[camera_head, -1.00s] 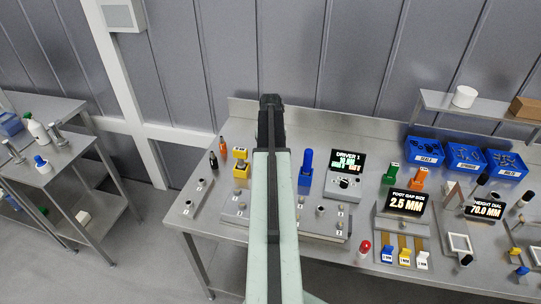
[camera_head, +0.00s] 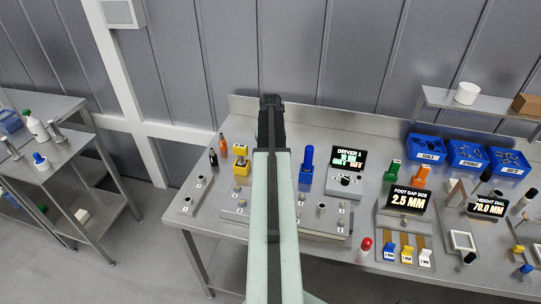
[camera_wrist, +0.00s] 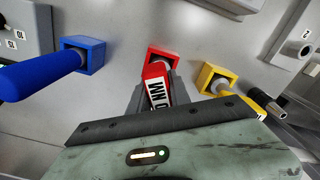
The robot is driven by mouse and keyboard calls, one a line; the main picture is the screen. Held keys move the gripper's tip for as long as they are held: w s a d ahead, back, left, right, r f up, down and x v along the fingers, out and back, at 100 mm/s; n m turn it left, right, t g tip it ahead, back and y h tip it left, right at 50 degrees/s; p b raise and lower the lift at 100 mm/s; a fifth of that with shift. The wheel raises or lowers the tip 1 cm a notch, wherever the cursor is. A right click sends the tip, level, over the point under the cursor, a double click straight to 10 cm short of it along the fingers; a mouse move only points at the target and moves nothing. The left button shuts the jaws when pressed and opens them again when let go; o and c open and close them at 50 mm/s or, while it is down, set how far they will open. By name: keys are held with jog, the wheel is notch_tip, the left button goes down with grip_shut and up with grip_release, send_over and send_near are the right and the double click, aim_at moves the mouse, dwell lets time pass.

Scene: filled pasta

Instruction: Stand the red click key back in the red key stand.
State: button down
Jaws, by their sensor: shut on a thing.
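My gripper (camera_wrist: 154,92) is shut on a red piece with a white label reading "NM", which I take as the red click key (camera_wrist: 157,93). The red key stand (camera_wrist: 152,54) is a square socket just beyond the fingertips in the wrist view. The key lines up with and overlaps this stand there; I cannot tell whether its end is in the socket. In the head view my arm hides the key, the red stand and the fingertips.
The blue key (camera_wrist: 30,76) in its blue stand (camera_wrist: 95,54) is left of the red stand; the yellow stand (camera_wrist: 207,77) is close on the right. In the head view a driver display (camera_head: 349,157) stands right of the blue key (camera_head: 307,160). Blue bins (camera_head: 427,148) are farther right.

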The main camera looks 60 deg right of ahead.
jog(key=shift+f+b, duration=0.5)
jog(key=shift+f, duration=0.05)
jog(key=c, duration=1.1)
grip_release()
notch_tip(320, 180, up, 8)
jog(key=p, duration=0.8)
jog(key=shift+f, duration=0.1)
